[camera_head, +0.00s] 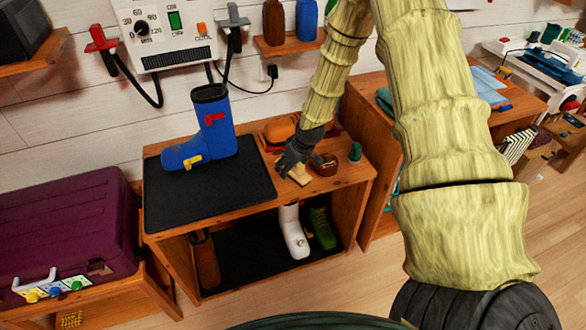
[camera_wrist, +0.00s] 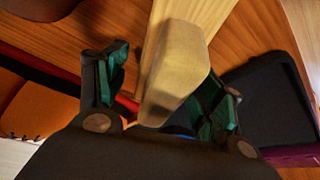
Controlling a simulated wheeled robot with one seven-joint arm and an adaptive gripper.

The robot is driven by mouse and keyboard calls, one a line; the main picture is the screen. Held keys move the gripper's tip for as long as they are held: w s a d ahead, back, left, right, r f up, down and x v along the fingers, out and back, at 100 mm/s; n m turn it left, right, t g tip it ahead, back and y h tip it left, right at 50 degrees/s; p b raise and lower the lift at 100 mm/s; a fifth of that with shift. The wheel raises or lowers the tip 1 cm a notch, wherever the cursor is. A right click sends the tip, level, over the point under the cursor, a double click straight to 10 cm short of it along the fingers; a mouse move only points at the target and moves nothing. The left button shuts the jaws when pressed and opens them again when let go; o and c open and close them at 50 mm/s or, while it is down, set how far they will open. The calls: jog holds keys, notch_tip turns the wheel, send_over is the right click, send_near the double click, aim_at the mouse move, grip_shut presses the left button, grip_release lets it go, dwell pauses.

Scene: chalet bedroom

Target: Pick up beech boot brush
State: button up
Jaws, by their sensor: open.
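The beech boot brush (camera_head: 300,176) is a pale wooden piece on top of the wooden bench, just right of the black mat. My gripper (camera_head: 291,166) is over the brush, reaching down to it. In the wrist view, a pale block of the brush (camera_wrist: 180,62) lies between the two green-padded fingers of my gripper (camera_wrist: 166,88). The fingers are open, one on each side of it. A gap shows on the left; the right finger is very close, and I cannot tell whether it touches. The brush's underside is hidden.
A blue boot (camera_head: 200,145) stands on the black mat (camera_head: 225,188). Right of the brush are a brown pot (camera_head: 325,164) and a green item (camera_head: 355,152). An orange item (camera_head: 279,130) lies behind. White (camera_head: 294,235) and green (camera_head: 322,225) boots stand on the lower shelf.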

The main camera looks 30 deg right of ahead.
jog(key=shift+w+f, duration=0.1)
jog(key=shift+f, duration=0.2)
jog(key=c, duration=1.3)
jog(key=shift+o, duration=0.2)
jog(key=shift+r, duration=0.1)
jog(key=shift+r, duration=0.85)
jog(key=shift+r+b, duration=0.4)
jog(key=shift+r, duration=0.45)
jog(key=s+a+b, duration=0.1)
jog(key=s+a, duration=0.2)
jog(key=s, duration=0.4)
jog(key=s+a+r+b, duration=0.1)
jog(key=s+a, duration=0.3)
jog(key=s, duration=0.3)
jog(key=shift+a+r, duration=0.25)
jog(key=shift+a, duration=0.05)
